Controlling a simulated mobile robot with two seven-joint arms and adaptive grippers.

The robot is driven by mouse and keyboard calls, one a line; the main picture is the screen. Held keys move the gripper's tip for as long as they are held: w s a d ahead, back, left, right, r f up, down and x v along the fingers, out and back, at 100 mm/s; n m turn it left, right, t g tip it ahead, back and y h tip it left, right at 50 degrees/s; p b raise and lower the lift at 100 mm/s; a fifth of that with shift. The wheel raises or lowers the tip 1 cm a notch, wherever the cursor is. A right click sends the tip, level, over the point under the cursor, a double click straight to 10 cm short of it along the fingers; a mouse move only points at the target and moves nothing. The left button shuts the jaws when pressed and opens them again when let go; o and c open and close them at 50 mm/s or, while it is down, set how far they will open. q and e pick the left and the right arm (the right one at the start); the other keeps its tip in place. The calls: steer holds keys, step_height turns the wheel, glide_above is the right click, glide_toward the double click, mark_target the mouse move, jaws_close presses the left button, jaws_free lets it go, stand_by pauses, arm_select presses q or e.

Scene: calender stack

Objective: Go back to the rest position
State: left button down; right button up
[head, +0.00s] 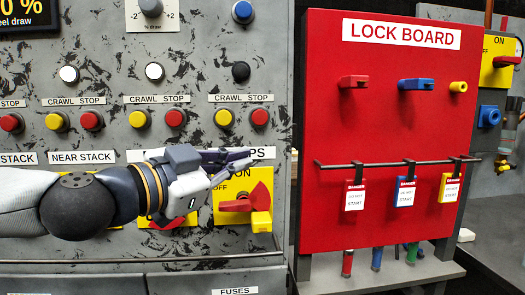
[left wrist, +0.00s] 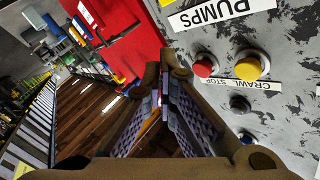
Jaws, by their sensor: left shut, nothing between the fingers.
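My left gripper (head: 250,158) reaches in from the left in front of the grey control panel (head: 200,90). Its fingers are shut with nothing between them and point right, just above a yellow isolator switch with a red handle (head: 240,205). A yellow padlock (head: 262,222) is at the right end of that handle. The gripper and forearm hide part of the panel's labels and other yellow switch plates. In the left wrist view the fingers (left wrist: 166,75) come together beside the panel face (left wrist: 285,120). My right gripper is not in view.
The red lock board (head: 385,125) stands right of the panel, with red, blue and yellow locks and danger tags (head: 405,192) on a rail. Crawl and stop buttons (head: 174,118) project from the panel. In the left wrist view, wooden floor (left wrist: 85,115) shows beyond the panel.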

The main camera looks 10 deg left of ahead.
arm_select(q)
steer(key=s+d+f+n+g+y, duration=0.1)
steer(key=d+f+g, duration=0.1)
steer(key=f, duration=0.7)
steer(key=s+d+f+n+g, duration=0.1)
steer(key=d+f+g, duration=0.1)
steer(key=f, duration=0.7)
steer(key=s+f+n+g+y, duration=0.1)
steer(key=s+f+n+g, duration=0.15)
steer(key=s+f, duration=0.6)
steer(key=s+f+n+g+y, duration=0.2)
steer(key=s+f+g, duration=0.25)
steer(key=f, duration=0.75)
steer(key=s+a+f+n+g+y, duration=0.1)
steer(key=s+a+f, duration=0.3)
steer(key=s, duration=0.5)
steer(key=s+a+f+n+g+y, duration=0.2)
steer(key=s+a+f+n+g, duration=0.1)
steer(key=s, duration=0.6)
steer(key=s+a+f+n+g+y, duration=0.2)
steer(key=s+a+f, duration=0.4)
steer(key=s, duration=0.3)
steer(key=shift+s+a+g, duration=0.3)
steer(key=shift+a, duration=0.4)
steer(key=c, duration=2.3)
jaws_free()
steer(key=shift+f, duration=0.15)
